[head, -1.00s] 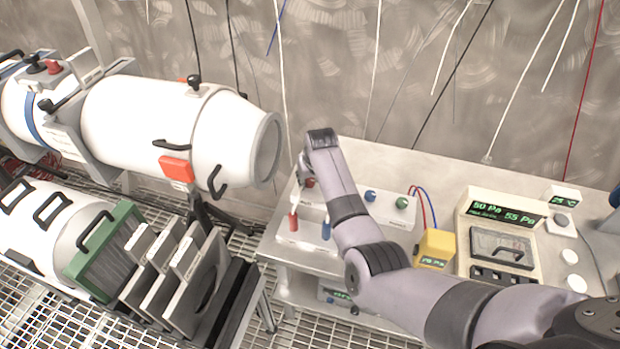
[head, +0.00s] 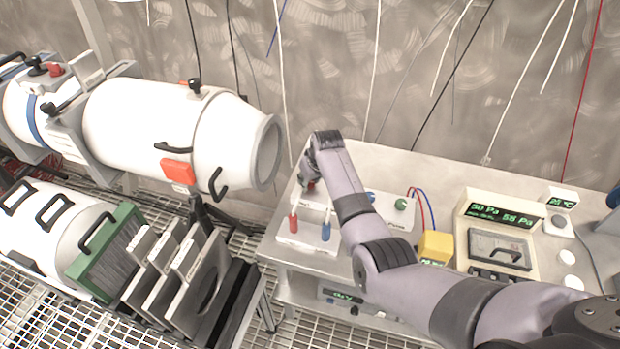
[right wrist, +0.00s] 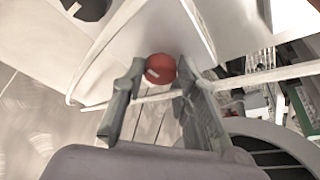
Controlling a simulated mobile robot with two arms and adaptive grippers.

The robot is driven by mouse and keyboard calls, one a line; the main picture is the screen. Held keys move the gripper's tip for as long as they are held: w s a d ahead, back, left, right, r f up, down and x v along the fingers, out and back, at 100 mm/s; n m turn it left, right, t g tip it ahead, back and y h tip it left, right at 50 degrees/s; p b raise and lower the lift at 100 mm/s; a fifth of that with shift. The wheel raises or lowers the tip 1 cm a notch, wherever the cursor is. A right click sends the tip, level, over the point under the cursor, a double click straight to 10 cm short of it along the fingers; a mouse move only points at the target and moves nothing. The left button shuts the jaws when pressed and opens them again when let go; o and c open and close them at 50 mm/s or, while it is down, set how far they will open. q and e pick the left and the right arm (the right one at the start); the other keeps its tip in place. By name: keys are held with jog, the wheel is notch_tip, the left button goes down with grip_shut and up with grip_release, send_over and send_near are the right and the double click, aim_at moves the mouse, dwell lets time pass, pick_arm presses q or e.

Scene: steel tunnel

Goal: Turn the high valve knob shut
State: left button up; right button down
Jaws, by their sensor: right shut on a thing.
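A red round knob (right wrist: 160,68) with a white mark sits between the fingers of my right gripper (right wrist: 158,78) in the right wrist view. The gripper is shut on it. In the head view my right gripper (head: 307,176) reaches down at the back left of the steel table, and the red knob (head: 311,185) is mostly hidden by it. A blue knob (head: 369,197) is partly covered by my right arm, and a green knob (head: 400,204) stands right of it. I cannot read the knob labels. My left gripper is not in view.
A red handle (head: 293,223) and a blue handle (head: 326,231) stand in front of my gripper. A yellow box (head: 436,245) and a pressure display unit (head: 497,228) stand to the right. A large white cylinder (head: 150,125) is left. Thin cables hang behind.

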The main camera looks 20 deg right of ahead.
jog(key=shift+d+r+n+y, duration=0.15)
jog(key=shift+n+y, duration=0.25)
jog(key=shift+n, duration=0.5)
jog(key=shift+w+f+n+y, duration=0.1)
jog(key=shift+f+n+y, duration=0.15)
jog(key=shift+n, duration=0.65)
jog(key=shift+d+n+g+y, duration=0.1)
jog(key=shift+n+g+y, duration=0.3)
jog(key=shift+n, duration=0.5)
jog(key=shift+w+f+n+y+b, duration=0.1)
jog(key=shift+n+y+b, duration=0.15)
jog(key=shift+n+b, duration=0.7)
jog(key=n+g+b, duration=0.1)
jog(key=n+b, duration=0.3)
jog(key=b, duration=0.2)
jog(key=n+g+y+b, duration=0.1)
jog(key=n+g+b, duration=0.1)
jog(key=n+b, duration=0.2)
jog(key=shift+w+b, duration=0.2)
jog(key=shift+b, duration=0.95)
jog(key=shift+n+g+b, duration=0.3)
jog(key=shift+n+b, duration=0.25)
jog(key=shift+b, duration=0.35)
jog(key=shift+r, duration=0.2)
jog(key=c, duration=1.2)
grip_release()
jog(key=shift+c, duration=0.2)
